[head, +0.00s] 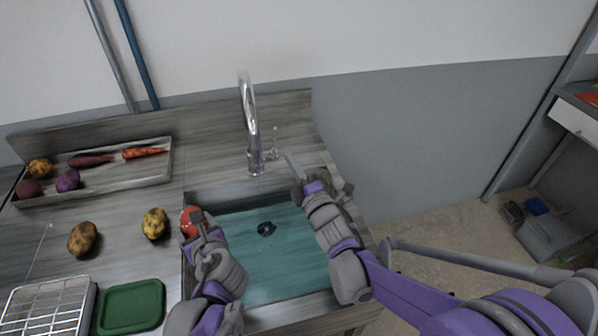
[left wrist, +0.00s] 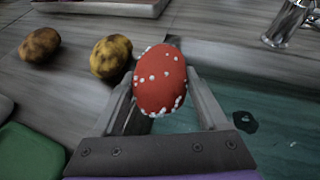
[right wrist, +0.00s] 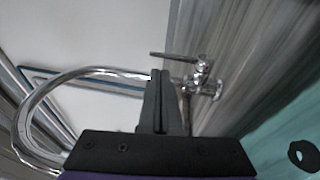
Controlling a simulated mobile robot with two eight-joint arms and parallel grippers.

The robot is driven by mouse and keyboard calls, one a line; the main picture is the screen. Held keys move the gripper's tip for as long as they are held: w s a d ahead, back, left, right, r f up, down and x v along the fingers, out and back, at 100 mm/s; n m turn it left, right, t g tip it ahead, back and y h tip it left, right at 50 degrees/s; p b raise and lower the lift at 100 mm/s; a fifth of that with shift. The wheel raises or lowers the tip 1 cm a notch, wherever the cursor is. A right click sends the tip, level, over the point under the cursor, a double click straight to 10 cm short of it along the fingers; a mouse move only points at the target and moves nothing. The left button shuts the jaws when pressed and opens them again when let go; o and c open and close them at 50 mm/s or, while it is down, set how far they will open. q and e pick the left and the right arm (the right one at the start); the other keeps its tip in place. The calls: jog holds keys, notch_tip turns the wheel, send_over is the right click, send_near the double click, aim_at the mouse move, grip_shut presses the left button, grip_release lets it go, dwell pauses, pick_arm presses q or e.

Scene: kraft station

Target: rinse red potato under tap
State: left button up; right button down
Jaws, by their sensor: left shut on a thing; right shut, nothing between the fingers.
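The red potato (left wrist: 161,82), dotted with white specks, is held between the fingers of my left gripper (left wrist: 165,95). In the head view the red potato (head: 188,221) is at the left edge of the sink (head: 262,293), left of the tap. The chrome tap (head: 251,125) has a curved spout and a side lever (head: 271,150). My right gripper (head: 296,170) is shut and empty beside the lever, on its right. In the right wrist view the closed fingertips (right wrist: 158,80) point toward the tap, with the lever (right wrist: 172,55) close by. Whether they touch cannot be told.
Two yellow-brown potatoes (head: 155,223) (head: 83,238) lie on the counter left of the sink. A tray (head: 120,178) with carrots and potatoes stands behind. A green board (head: 131,306) and a wire rack (head: 45,305) lie at front left. The dark drain (head: 266,229) is in the teal basin.

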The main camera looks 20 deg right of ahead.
aim_at(276, 134)
pick_arm(q)
jog(key=shift+w+r+p, duration=0.1)
jog(key=shift+r+p, duration=0.2)
jog(key=shift+r, duration=0.1)
pick_arm(e)
jog(key=x, duration=0.7)
pick_arm(q)
jog(key=shift+r, duration=0.2)
pick_arm(e)
jog(key=shift+w+r, duration=0.3)
jog(key=shift+w, duration=0.4)
pick_arm(q)
jog(key=shift+r, duration=0.15)
jog(key=shift+s, duration=0.35)
jog(key=shift+w, duration=0.1)
pick_arm(e)
jog(key=shift+w+r, duration=0.15)
jog(key=shift+r, duration=0.1)
